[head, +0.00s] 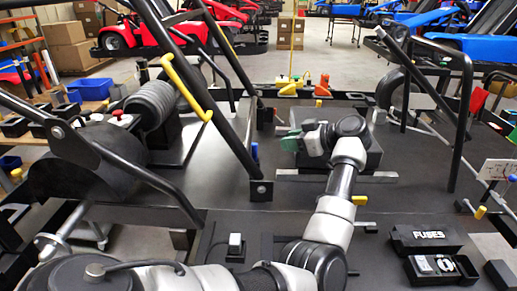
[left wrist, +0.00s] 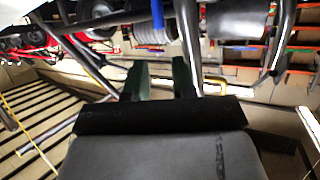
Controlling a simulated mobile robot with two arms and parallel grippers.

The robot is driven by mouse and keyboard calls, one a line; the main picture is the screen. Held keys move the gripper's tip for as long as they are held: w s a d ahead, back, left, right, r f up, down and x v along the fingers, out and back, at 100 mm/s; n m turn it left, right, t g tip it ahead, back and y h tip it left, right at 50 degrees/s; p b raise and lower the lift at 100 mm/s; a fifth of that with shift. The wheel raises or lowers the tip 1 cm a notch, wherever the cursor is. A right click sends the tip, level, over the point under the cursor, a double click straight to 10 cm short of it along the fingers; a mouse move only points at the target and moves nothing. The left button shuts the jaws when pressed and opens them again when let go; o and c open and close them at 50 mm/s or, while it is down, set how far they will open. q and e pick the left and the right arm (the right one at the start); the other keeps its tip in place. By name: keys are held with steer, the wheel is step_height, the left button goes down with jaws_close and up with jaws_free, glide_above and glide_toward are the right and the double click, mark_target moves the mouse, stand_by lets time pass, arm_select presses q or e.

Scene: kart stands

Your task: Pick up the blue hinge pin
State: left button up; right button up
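The blue hinge pin (head: 255,152) stands upright at the foot of the slanted black bar, by its bracket, near the middle of the head view. A blue upright piece at the top of the left wrist view (left wrist: 157,14) appears to be the same pin. My left gripper (head: 288,143), with green fingers, is a short way to the right of the pin and points toward it. In the left wrist view the fingers (left wrist: 160,76) are apart with nothing between them; the blue piece lies beyond the gap. My right gripper is not in view.
A black bar with a yellow handle (head: 187,88) slants above the pin's left. A fuses box (head: 427,238) and an open black box (head: 440,271) lie at lower right. A white-topped switch (head: 235,243) sits at front. The dark deck between is mostly clear.

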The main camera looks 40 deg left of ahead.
arm_select(q)
steer(key=p, duration=0.2)
glide_above(255, 160)
steer(key=f, duration=0.3)
steer(key=w+f, duration=0.1)
steer(key=shift+d+f, duration=0.3)
steer(key=shift+d, duration=0.1)
jaws_close()
